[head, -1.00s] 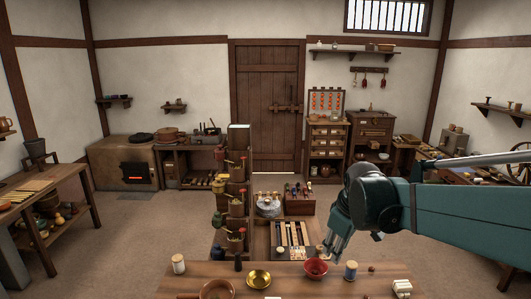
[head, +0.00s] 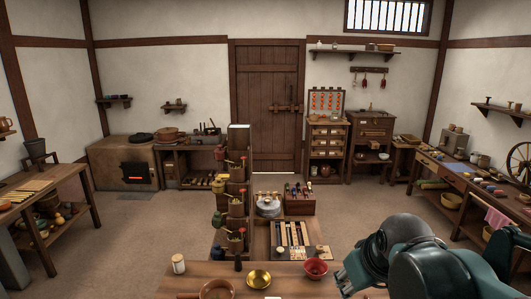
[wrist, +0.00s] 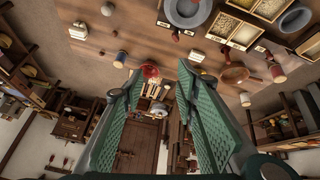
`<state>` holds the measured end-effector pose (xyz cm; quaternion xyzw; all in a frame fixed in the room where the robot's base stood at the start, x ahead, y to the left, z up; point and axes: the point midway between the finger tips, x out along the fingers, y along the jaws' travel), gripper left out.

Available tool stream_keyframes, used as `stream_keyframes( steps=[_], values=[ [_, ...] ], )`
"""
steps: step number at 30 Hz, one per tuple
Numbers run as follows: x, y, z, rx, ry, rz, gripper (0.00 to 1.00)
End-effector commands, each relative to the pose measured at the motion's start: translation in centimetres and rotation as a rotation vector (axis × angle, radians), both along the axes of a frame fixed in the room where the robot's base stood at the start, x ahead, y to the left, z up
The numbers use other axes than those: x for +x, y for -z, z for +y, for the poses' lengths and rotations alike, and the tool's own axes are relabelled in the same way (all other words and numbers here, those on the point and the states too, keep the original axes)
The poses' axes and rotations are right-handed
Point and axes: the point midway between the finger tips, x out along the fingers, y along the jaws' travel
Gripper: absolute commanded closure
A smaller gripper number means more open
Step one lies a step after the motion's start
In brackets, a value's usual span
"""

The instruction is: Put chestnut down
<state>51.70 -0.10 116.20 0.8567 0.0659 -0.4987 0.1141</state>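My gripper (wrist: 160,74) is open in the wrist view, its two green-padded fingers well apart with nothing seen between them. In the head view it is at the lower right, over the right side of the near wooden table (head: 200,273), its tips not clearly seen. I cannot pick out the chestnut for certain in either view now. My arm covers the right part of the table in the head view. The wrist view shows small brown things on the table, too small to tell apart.
On the near table stand a red bowl (head: 316,268), a brass bowl (head: 259,279), a brown bowl (head: 216,290) and a cream spool (head: 178,263). The wrist view shows a blue-ended spool (wrist: 120,60), a grey dish (wrist: 187,12) and divided trays (wrist: 238,28).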

Motion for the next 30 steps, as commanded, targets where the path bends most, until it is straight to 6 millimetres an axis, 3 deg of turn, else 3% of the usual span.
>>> stream_keyframes(
  steps=[15, 21, 30],
  values=[
    [-6.7, 2.1, 0.1, 0.113, 0.181, -0.085, 0.69],
    [-7.8, 2.6, 0.1, 0.138, 0.215, -0.100, 0.69],
    [-8.0, 2.7, 0.1, 0.144, 0.223, -0.104, 0.69]
  ],
)
